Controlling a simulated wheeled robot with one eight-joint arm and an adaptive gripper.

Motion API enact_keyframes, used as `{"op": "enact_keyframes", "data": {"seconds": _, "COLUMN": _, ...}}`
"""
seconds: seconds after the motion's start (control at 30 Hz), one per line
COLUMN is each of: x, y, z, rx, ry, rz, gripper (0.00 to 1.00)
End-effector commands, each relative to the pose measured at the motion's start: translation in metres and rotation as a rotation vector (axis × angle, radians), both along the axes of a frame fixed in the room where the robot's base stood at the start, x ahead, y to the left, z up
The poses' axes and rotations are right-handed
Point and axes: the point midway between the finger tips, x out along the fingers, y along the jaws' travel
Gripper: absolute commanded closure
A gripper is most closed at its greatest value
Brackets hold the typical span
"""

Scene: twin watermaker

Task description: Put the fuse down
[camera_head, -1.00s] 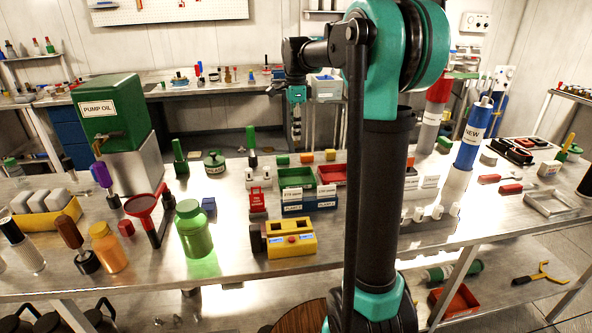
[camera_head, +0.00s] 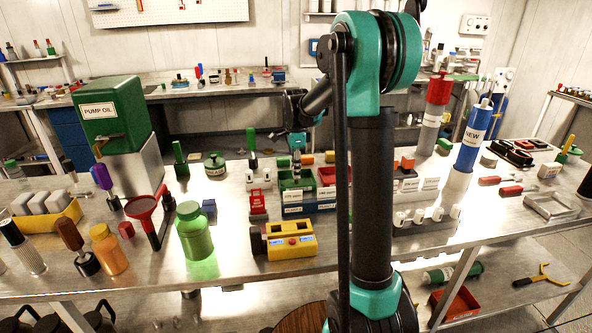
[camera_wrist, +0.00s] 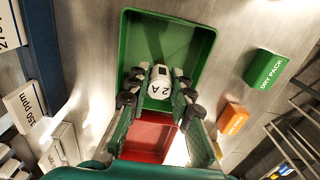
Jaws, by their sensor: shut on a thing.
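The fuse is a small white cylinder marked "2 A" (camera_wrist: 159,88), seen in the wrist view between the dark finger pads of my gripper (camera_wrist: 160,95). My gripper is shut on it. The fuse is over the inside of a green tray (camera_wrist: 198,42); I cannot tell whether it touches the floor of the tray. In the head view my gripper (camera_head: 297,163) is at the green tray (camera_head: 284,187), and the fuse is too small to make out.
A red tray (camera_wrist: 143,150) adjoins the green one. An orange block (camera_wrist: 232,118) and a green "DRY PACK" block (camera_wrist: 266,68) stand to the right in the wrist view.

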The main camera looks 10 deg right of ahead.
Motion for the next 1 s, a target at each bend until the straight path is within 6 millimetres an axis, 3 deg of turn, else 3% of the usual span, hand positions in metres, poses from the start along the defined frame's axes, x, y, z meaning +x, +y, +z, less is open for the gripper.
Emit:
{"op": "enact_keyframes", "data": {"seconds": 0.27, "x": 0.0, "y": 0.0, "z": -0.002, "rx": 0.0, "ry": 0.0, "rz": 0.0, "gripper": 1.0}}
{"op": "enact_keyframes", "data": {"seconds": 0.3, "x": 0.0, "y": 0.0, "z": -0.002, "rx": 0.0, "ry": 0.0, "rz": 0.0, "gripper": 0.76}}
{"op": "enact_keyframes", "data": {"seconds": 0.47, "x": 0.0, "y": 0.0, "z": -0.002, "rx": 0.0, "ry": 0.0, "rz": 0.0, "gripper": 0.58}}
{"op": "enact_keyframes", "data": {"seconds": 0.77, "x": 0.0, "y": 0.0, "z": 0.0, "rx": 0.0, "ry": 0.0, "rz": 0.0, "gripper": 0.58}}
{"op": "enact_keyframes", "data": {"seconds": 1.0, "x": 0.0, "y": 0.0, "z": 0.028, "rx": 0.0, "ry": 0.0, "rz": 0.0, "gripper": 0.58}}
